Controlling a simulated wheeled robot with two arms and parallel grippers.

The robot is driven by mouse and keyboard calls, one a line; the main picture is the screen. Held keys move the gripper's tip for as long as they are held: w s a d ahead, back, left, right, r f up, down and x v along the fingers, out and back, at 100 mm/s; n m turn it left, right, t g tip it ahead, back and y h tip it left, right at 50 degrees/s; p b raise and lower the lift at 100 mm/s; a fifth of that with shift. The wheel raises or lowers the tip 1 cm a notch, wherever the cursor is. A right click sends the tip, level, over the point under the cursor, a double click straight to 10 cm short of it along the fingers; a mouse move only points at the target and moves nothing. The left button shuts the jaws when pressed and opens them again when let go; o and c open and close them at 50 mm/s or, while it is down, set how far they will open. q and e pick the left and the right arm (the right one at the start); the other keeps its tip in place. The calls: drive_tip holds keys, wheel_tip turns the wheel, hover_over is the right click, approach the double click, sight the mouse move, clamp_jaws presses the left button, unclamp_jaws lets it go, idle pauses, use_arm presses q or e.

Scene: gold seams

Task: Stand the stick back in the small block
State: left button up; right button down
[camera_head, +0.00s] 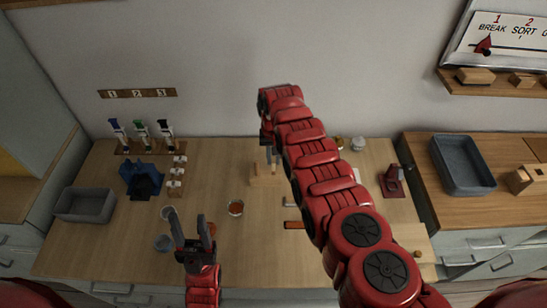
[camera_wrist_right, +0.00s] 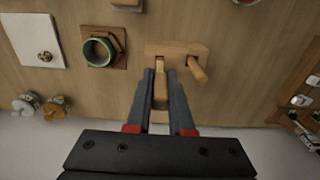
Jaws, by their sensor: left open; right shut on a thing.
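The small wooden block (camera_head: 264,181) lies on the table below my right gripper (camera_head: 268,142) in the head view. The block also shows in the right wrist view (camera_wrist_right: 178,48). In that view my right gripper (camera_wrist_right: 163,80) is shut on a pale wooden stick (camera_wrist_right: 160,92), whose far end is at the block's front edge. I cannot tell whether that end is inside the block or just above it. A second wooden peg (camera_wrist_right: 198,71) rises from the block's right part. My left gripper (camera_head: 190,226) is open and empty above the table's front left.
A cup with orange contents (camera_head: 236,208) and an orange-handled tool (camera_head: 294,225) are on the table. A blue holder (camera_head: 141,180) and a grey bin (camera_head: 85,204) stand at left. A red stand (camera_head: 393,182) is at right.

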drive_tip(key=shift+f+b, duration=1.05)
drive_tip(key=shift+f, duration=0.1)
drive_tip(key=shift+f+b, duration=0.3)
drive_tip(key=shift+f, duration=0.05)
drive_tip(key=shift+f+b, duration=0.55)
idle(0.7)
drive_tip(key=c, duration=0.7)
unclamp_jaws()
drive_tip(key=shift+r, duration=0.2)
drive_tip(key=shift+s+r+p, duration=0.1)
drive_tip(key=shift+r+p, duration=2.3)
drive_tip(key=shift+p, duration=0.05)
